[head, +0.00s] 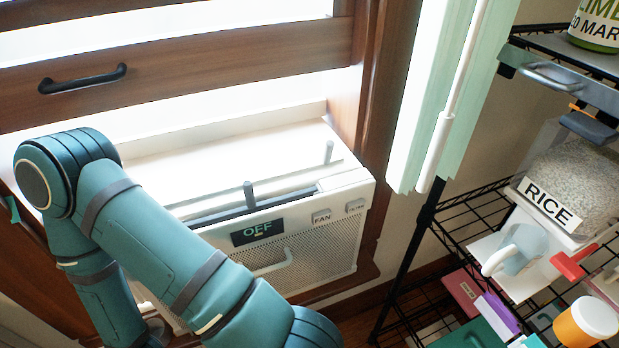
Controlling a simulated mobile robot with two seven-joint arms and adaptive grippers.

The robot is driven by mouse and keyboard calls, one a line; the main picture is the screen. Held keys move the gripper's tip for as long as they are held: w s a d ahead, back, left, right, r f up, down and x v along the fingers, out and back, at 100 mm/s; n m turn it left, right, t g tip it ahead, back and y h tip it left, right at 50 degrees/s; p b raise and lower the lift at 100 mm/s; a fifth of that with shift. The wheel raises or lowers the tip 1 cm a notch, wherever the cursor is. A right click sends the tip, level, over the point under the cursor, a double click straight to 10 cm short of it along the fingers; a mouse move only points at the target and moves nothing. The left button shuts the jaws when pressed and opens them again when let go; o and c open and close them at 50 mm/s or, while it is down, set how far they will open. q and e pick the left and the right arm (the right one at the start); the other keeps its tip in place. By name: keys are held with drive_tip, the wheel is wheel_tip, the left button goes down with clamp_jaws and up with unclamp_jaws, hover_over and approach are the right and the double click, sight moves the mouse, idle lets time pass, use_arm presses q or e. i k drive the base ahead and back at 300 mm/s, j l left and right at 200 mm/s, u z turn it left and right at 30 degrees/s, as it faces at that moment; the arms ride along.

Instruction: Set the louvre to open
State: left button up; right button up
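A white window air conditioner (318,240) sits in the window opening, with a dark display (258,232) reading OFF. A long slot with a white slat and a dark grey strip, which looks like the louvre (285,203), runs along its top front edge. A grey upright peg (249,194) stands at the slot, and a second grey peg (329,152) stands farther back to the right. I cannot tell the louvre's exact setting. A teal arm of mine crosses the lower left and hides the unit's left part. Neither gripper is in view.
FAN button (321,217) and another small button (355,206) are on the unit's front, above a pale handle (272,264). A pale green blind (440,100) with a white wand hangs to the right. A black wire rack (455,225) holds a RICE container (572,185) and a mug (519,249).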

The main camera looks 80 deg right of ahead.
sight(191, 188)
drive_tip(key=j+z, duration=0.1)
drive_tip(key=z, duration=0.3)
drive_tip(key=j+z, duration=0.15)
drive_tip(key=z, duration=0.25)
drive_tip(key=j+z, duration=0.15)
drive_tip(key=z, duration=0.25)
drive_tip(key=k+l+z, duration=0.1)
drive_tip(key=z, duration=1.15)
drive_tip(key=k+l, duration=0.1)
drive_tip(key=k, duration=0.3)
drive_tip(key=i, duration=0.35)
